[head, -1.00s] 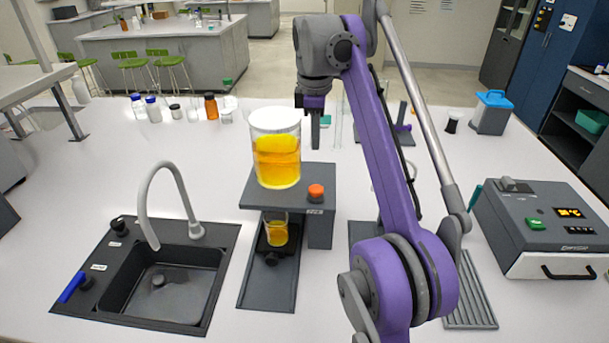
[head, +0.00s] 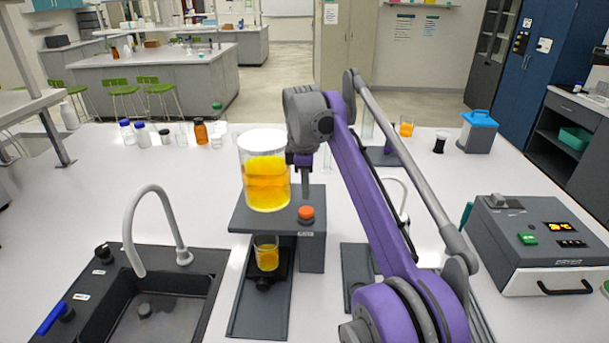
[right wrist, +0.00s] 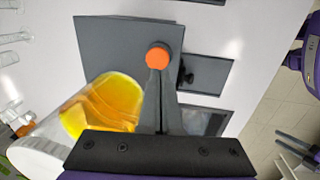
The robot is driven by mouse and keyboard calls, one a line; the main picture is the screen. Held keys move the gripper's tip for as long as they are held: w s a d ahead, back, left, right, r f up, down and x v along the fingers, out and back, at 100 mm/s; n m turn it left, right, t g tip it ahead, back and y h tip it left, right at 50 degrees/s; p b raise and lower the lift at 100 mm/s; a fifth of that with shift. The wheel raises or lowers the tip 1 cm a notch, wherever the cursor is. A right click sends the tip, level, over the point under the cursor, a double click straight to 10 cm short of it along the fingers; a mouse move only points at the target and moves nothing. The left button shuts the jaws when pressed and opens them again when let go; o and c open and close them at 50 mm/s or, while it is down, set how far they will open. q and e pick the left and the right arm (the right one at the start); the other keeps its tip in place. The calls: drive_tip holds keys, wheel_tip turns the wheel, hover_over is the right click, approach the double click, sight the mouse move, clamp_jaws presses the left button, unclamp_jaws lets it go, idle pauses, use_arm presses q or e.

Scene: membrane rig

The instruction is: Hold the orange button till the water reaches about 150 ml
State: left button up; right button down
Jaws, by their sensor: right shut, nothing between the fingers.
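The orange button (head: 306,213) sits on the right front of a grey raised stand (head: 262,217); it also shows in the right wrist view (right wrist: 158,56). A large clear vessel of yellow-orange liquid (head: 266,185) stands on top of the stand. Below it, a small beaker (head: 266,254) holds some yellow liquid; its level marks are too small to read. My right gripper (head: 305,195) is shut and empty, pointing down with its fingertips at the button. Whether they touch or press it, I cannot tell. My left gripper is not in view.
A black sink with a curved faucet (head: 150,228) is at the left. A grey instrument box (head: 540,245) with a lit display stands at the right. Several bottles (head: 200,132) and a small beaker of orange liquid (head: 406,128) are at the back. The left bench middle is clear.

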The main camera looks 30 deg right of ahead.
sight(306, 210)
drive_tip(key=f, duration=0.5)
drive_tip(key=shift+w+d, duration=0.2)
drive_tip(key=shift+w, duration=0.15)
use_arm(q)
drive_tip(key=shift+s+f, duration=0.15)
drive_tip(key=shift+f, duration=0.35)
